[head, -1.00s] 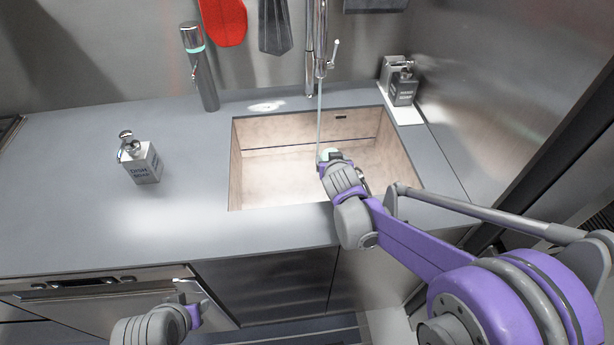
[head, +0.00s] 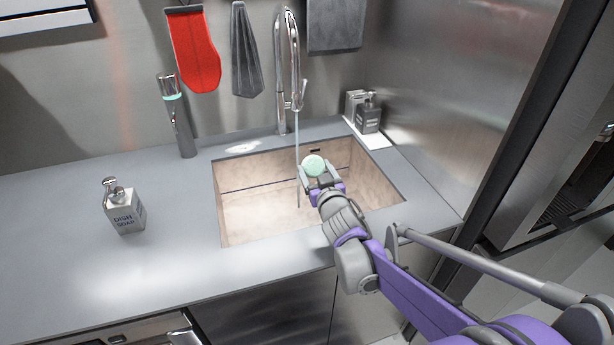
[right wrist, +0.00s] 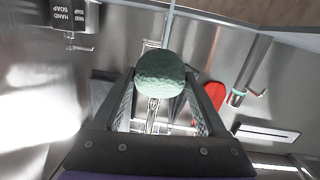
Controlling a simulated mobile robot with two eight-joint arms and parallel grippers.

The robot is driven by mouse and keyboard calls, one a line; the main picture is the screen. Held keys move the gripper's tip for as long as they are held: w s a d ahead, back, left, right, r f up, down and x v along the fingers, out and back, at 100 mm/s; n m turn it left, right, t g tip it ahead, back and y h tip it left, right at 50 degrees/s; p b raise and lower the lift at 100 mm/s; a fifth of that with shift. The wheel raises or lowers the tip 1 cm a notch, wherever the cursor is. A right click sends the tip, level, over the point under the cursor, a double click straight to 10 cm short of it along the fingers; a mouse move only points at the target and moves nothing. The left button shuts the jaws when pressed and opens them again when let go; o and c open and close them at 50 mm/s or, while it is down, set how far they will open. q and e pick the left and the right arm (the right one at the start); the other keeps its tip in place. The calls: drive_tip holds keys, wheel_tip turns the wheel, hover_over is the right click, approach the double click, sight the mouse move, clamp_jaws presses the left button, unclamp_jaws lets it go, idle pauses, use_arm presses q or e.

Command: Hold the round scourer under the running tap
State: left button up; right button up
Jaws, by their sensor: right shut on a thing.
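The round scourer (head: 314,165) is pale green. My right gripper (head: 318,176) is shut on it and holds it above the sink. The scourer also shows between the fingers in the right wrist view (right wrist: 160,75). The chrome tap (head: 285,70) stands behind the sink, and a thin water stream (head: 298,150) falls from it into the basin. In the head view the stream passes just left of the scourer; I cannot tell whether they touch. My left gripper is out of view.
The sink (head: 240,205) has pale walls set in a grey counter (head: 60,230). A dish soap bottle (head: 124,208) stands left, a dark soap bottle (head: 368,114) back right. A slim dispenser (head: 177,120) stands behind the sink. A red mitt (head: 195,50) hangs on the wall.

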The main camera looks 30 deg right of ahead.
sight(311, 164)
drive_tip(key=f+b+x, duration=0.1)
drive_tip(key=x, duration=1.3)
drive_tip(key=shift+d+b, duration=0.3)
drive_tip(key=shift+s+f, duration=0.15)
idle(0.3)
drive_tip(key=shift+a+f+v, duration=0.1)
drive_tip(key=shift+f+v, duration=0.05)
drive_tip(key=shift+v, duration=1.15)
drive_tip(key=shift+a+f+v, duration=0.1)
drive_tip(key=shift+f+v, duration=0.05)
drive_tip(key=shift+v, duration=1.2)
drive_tip(key=shift+f+v, duration=0.15)
drive_tip(key=shift+v, duration=1.15)
drive_tip(key=shift+r, duration=0.15)
drive_tip(key=s+r, duration=0.1)
drive_tip(key=s+a+r+p, duration=0.1)
drive_tip(key=s, duration=0.1)
drive_tip(key=shift+r, duration=0.3)
drive_tip(key=shift+s+a+r+p, duration=0.3)
drive_tip(key=shift+s+r+p, duration=0.3)
drive_tip(key=shift+s, duration=0.25)
drive_tip(key=shift+f, duration=0.1)
